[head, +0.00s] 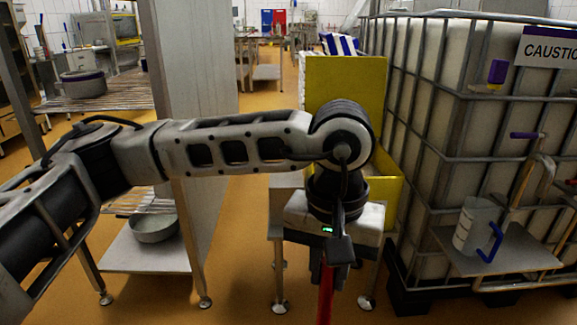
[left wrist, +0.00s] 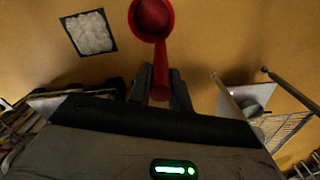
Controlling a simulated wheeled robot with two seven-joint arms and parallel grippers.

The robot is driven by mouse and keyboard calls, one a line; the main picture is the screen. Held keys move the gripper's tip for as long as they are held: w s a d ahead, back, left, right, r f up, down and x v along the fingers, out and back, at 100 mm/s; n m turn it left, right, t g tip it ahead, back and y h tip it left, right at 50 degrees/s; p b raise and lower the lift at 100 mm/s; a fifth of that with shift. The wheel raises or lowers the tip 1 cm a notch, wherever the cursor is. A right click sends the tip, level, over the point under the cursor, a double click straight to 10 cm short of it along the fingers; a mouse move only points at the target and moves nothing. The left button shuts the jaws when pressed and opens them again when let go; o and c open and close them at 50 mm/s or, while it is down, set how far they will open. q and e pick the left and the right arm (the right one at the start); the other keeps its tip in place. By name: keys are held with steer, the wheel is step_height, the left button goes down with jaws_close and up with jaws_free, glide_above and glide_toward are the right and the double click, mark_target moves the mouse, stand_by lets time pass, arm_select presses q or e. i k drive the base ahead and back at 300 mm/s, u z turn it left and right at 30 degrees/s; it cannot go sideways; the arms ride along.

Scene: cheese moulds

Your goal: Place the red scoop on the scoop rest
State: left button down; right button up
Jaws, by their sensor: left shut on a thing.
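The red scoop (head: 325,297) hangs below my left gripper (head: 330,270) in the head view, where only part of its handle shows. In the left wrist view the scoop's round bowl (left wrist: 152,18) is at the top, with its handle running down between the fingers of my left gripper (left wrist: 160,85). The gripper is shut on the handle and holds the scoop above the orange floor. I cannot pick out the scoop rest with certainty in either view. My right gripper is not in view.
A caged white tank (head: 440,120) stands at the right, with a metal shelf (head: 510,262) bearing a measuring jug (head: 474,225). A small stand (head: 370,222) and a yellow bin (head: 345,85) are behind my gripper. A rack with a metal pan (head: 155,230) is left.

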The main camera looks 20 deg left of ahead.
mark_target(284, 174)
steer(key=i, duration=1.4)
steer(key=u, duration=0.2)
